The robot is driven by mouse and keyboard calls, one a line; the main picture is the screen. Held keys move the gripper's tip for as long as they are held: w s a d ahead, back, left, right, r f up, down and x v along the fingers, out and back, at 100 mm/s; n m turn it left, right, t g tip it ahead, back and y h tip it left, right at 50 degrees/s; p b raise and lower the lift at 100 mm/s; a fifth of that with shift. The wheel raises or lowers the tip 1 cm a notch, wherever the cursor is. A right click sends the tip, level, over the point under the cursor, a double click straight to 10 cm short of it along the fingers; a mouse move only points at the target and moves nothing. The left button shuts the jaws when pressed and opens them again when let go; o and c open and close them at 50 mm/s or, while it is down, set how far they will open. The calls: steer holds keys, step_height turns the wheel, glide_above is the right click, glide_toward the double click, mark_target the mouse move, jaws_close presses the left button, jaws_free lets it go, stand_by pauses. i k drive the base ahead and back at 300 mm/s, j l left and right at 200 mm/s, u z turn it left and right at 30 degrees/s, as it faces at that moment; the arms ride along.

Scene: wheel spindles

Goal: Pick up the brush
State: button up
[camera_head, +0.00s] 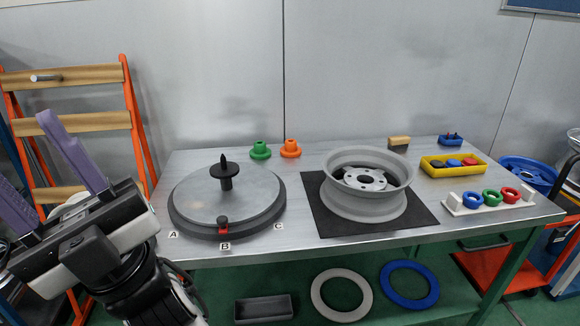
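A small tan block with a darker lower part (399,141), which looks like the brush, sits at the back of the metal table (300,238), right of centre. It is too small to make out bristles. My gripper (24,150) is at the far left, in front of the orange rack and well away from the brush. Its two purple fingers point up and left and stand wide apart, with nothing between them. The left finger is partly cut off by the picture edge.
A grey wheel rim (365,205) stands on a black mat (330,222) in front of the brush. A round turntable with a spindle (240,210) is at left. Green (260,150) and orange (290,149) cones, a yellow tray (438,172) and a ring rack (487,207) share the table.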

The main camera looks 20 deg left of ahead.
mark_target(394, 143)
steer(key=i+l+u, duration=0.15)
steer(key=l, duration=0.25)
steer(key=i+l+u, duration=0.1)
steer(key=l, duration=0.3)
steer(key=i+l+u, duration=0.15)
steer(key=l, duration=0.25)
steer(key=i+l+u, duration=0.1)
steer(key=i+l, duration=0.15)
steer(key=l, duration=0.2)
steer(key=i+l+u, duration=0.15)
steer(key=l, duration=0.25)
steer(key=l+u, duration=0.1)
steer(key=l, duration=0.35)
steer(key=i+l+u, duration=0.2)
steer(key=i+l, duration=0.5)
steer(key=i, duration=0.45)
